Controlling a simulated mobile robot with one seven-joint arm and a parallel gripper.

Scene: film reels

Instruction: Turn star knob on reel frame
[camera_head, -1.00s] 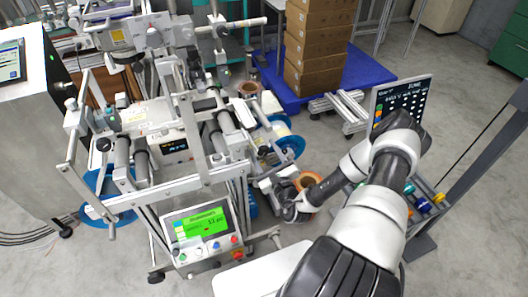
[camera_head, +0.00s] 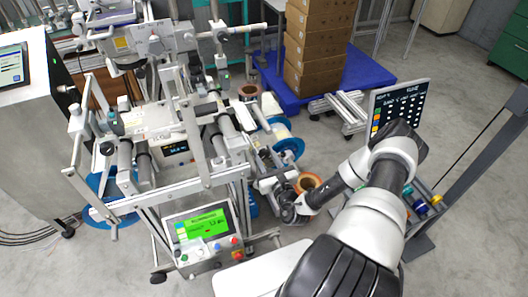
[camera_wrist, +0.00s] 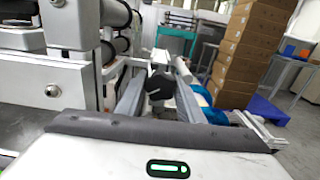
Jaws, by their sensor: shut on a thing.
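The reel frame (camera_head: 195,184) is a light metal machine frame with rollers and blue reels, left of centre in the head view. My gripper (camera_wrist: 158,88) reaches forward in the wrist view, its two grey fingers on either side of a dark star knob (camera_wrist: 157,84). The fingers are shut on the knob, and its sides are partly covered by them. In the head view my gripper (camera_head: 264,172) is at the frame's right side, low beside a blue reel (camera_head: 290,149). The knob cannot be made out there.
A control box with a green screen (camera_head: 203,227) stands at the frame's front. Stacked cartons (camera_head: 315,55) stand on a blue pallet (camera_head: 362,72) behind. A dark panel (camera_head: 397,108) stands to the right of the frame. Grey floor is open at the right.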

